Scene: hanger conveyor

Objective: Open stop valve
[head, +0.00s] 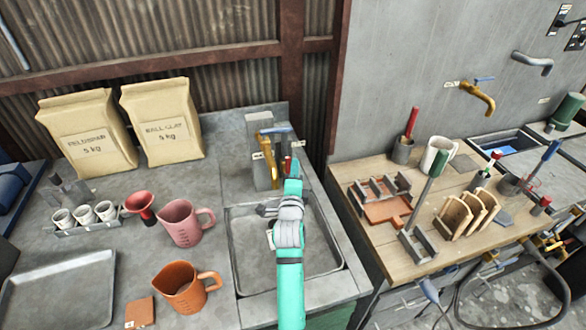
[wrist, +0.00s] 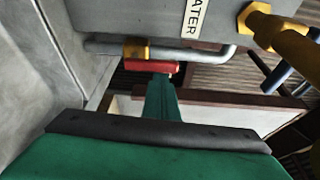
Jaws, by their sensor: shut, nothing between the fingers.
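The stop valve shows in the wrist view as a red lever handle (wrist: 150,66) on a brass body (wrist: 136,49), fitted in a grey pipe below a grey block labelled "WATER" (wrist: 194,17). In the head view a small red piece, apparently the same handle (head: 286,164), shows beside the block behind the sink. My gripper (head: 294,168) is shut and empty, reaching over the sink toward it. In the wrist view its closed green fingers (wrist: 160,84) end right at the red handle's right part; I cannot tell if they touch.
A brass tap with a blue lever (head: 275,130) stands on the block, close to my gripper. The metal sink (head: 243,268) lies below my arm. Pink (head: 183,222) and orange jugs (head: 184,288) stand to its left. A wooden bench (head: 390,258) with tools is at right.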

